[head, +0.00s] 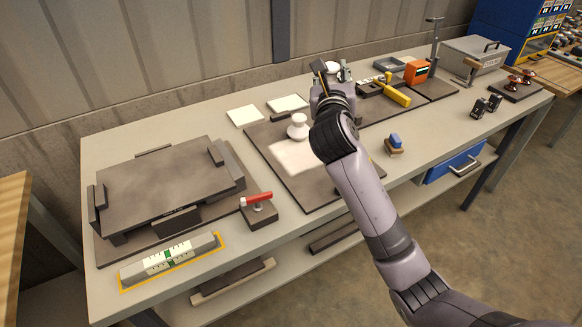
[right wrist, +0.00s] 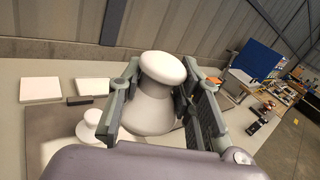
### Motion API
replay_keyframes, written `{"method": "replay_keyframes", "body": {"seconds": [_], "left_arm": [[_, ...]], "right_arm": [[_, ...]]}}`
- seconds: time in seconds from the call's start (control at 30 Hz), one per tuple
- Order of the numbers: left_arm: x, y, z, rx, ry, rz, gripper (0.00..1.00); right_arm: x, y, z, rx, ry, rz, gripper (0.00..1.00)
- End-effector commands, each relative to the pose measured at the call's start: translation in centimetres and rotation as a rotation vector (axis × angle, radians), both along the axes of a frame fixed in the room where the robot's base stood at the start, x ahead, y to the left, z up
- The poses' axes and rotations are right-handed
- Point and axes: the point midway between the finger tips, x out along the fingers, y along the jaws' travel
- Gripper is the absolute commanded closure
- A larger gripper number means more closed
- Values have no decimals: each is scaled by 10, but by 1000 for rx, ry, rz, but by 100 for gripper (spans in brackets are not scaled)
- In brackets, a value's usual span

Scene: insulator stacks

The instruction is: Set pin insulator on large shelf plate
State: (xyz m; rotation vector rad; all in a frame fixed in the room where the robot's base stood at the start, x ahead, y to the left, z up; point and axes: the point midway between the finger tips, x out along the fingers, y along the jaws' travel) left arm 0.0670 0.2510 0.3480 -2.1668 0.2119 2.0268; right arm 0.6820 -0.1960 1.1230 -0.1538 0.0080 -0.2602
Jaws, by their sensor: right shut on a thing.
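My right gripper (head: 330,75) is above the far middle of the workbench. In the right wrist view its fingers (right wrist: 160,72) are shut on a white insulator (right wrist: 150,108) with a rounded top and flared body. Only a bit of this insulator (head: 333,67) shows in the head view. A second white insulator (head: 298,130) stands upright on a pale square on the dark mat (head: 265,150), left of the gripper. A large dark grey plate (head: 160,180) with raised end brackets lies at the bench's left; I cannot tell if it is the shelf plate. My left gripper is not in view.
Two white tiles (head: 245,116) lie at the back. A red-handled clamp (head: 258,205) and a level-like bar (head: 172,258) are near the front left. A yellow-handled tool (head: 397,96), an orange box (head: 417,71) and a post stand right of the gripper.

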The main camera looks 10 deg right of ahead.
Motion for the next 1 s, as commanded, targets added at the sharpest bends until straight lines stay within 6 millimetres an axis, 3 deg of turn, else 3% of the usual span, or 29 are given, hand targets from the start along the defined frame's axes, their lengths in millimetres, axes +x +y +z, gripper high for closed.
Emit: {"method": "replay_keyframes", "body": {"seconds": [0.17, 0.37, 0.6, 0.83, 1.0], "left_arm": [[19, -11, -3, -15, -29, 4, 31], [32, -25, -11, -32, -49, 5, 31], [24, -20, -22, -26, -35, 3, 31], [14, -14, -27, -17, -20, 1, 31], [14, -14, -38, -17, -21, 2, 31]], "right_arm": [[3, 1, -23, -5, 6, 2, 100], [3, 1, -77, -5, 6, 3, 100], [3, 1, -129, -4, 2, 3, 100], [3, 1, -147, -3, 0, 4, 100], [3, 1, -179, -3, 4, 4, 100]]}}
